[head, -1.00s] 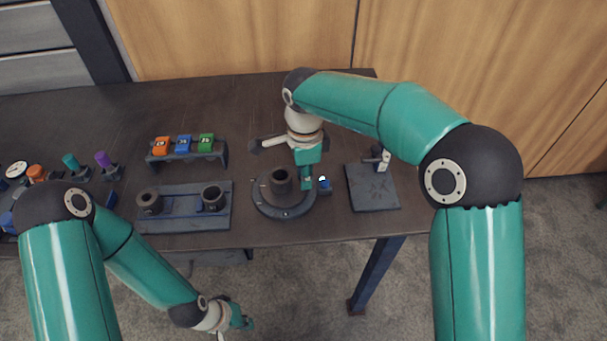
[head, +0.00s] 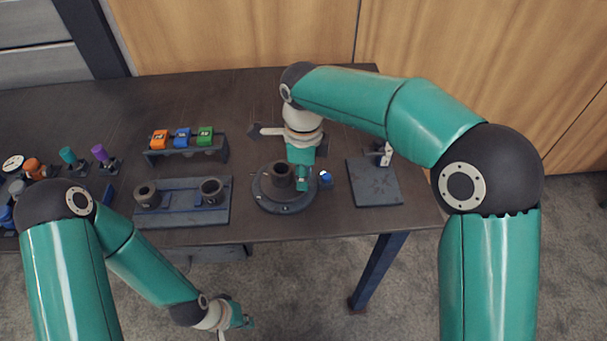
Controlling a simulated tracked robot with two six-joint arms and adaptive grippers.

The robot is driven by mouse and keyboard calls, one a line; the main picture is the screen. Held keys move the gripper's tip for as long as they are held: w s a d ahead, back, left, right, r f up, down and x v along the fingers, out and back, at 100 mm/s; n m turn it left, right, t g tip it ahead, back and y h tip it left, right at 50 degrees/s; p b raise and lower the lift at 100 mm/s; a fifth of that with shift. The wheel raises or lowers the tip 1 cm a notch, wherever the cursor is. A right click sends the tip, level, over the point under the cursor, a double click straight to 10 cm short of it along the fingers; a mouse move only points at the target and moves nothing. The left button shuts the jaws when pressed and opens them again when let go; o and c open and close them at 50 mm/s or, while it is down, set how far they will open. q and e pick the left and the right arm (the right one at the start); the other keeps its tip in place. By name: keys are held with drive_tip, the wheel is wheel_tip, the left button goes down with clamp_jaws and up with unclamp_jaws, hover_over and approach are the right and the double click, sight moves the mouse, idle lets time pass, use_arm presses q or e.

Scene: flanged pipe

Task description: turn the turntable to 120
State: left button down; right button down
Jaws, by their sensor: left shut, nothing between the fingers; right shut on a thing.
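The turntable (head: 284,206) is a dark round disc near the front edge of the table, with marks on its rim too small to read. A dark hollow pipe piece (head: 281,178) stands upright in its middle. My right gripper (head: 302,184) points down over the right side of the disc, close beside the pipe piece. It is shut on a small part there, mostly hidden by the fingers; I cannot tell exactly which part. A blue knob (head: 325,177) sits just right of the gripper. My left gripper (head: 242,322) is shut and empty, low in front of the table.
A plate with two dark pipe sockets (head: 183,216) lies left of the turntable. Behind it stands a rack (head: 188,152) with orange, blue and green blocks. A dark square plate (head: 374,184) with a small upright fitting is to the right. Several colored knobs crowd the far left.

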drive_tip(key=shift+a+r, duration=0.1)
idle(0.4)
drive_tip(key=c, duration=1.1)
unclamp_jaws()
wheel_tip(320, 180, up, 12)
